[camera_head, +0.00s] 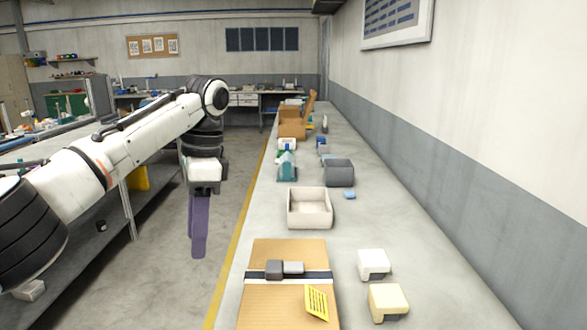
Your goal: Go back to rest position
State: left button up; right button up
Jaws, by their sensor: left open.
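My left arm comes in from the left, and its gripper (197,232) hangs straight down with purple fingers. It is open, with nothing visible in it. It hangs over the floor side of the long grey counter (395,245), left of the yellow edge line and apart from everything on the counter. My right gripper is not in view.
A cardboard box (265,303) with a dark strip and a yellow label sits at the near counter end. Two cream blocks (374,262) lie to its right. A beige open bin (309,210) and grey bin (339,173) stand farther back. The aisle floor is clear.

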pick_arm(q)
jog(key=s+a+n+h, duration=0.1)
jog(key=a+n, duration=0.2)
jog(key=a, duration=1)
jog(key=s+a+n, duration=0.2)
jog(key=a, duration=1)
jog(key=w+d+f, duration=0.1)
jog(key=d+f, duration=0.1)
jog(key=f, duration=1)
jog(key=w+d+f, duration=0.1)
jog(key=d+f, duration=0.1)
jog(key=f, duration=0.9)
jog(key=s+d+f+t, duration=0.1)
jog(key=s+d+f, duration=0.2)
jog(key=f, duration=0.6)
jog(key=s+d+f+t, duration=0.2)
jog(key=s+d+f, duration=0.1)
jog(key=f, duration=0.6)
jog(key=s+d+f+t+h, duration=0.1)
jog(key=s+d+f+t, duration=0.15)
jog(key=s+f, duration=0.65)
jog(key=s+r+n+t+h, duration=0.1)
jog(key=s+r+t, duration=0.3)
jog(key=s, duration=1.1)
jog(key=d+r+n+h, duration=0.1)
jog(key=d+n, duration=0.4)
jog(key=d, duration=0.7)
jog(key=shift+w+d+r, duration=0.2)
jog(key=shift+w+d, duration=0.1)
jog(key=shift+d, duration=0.1)
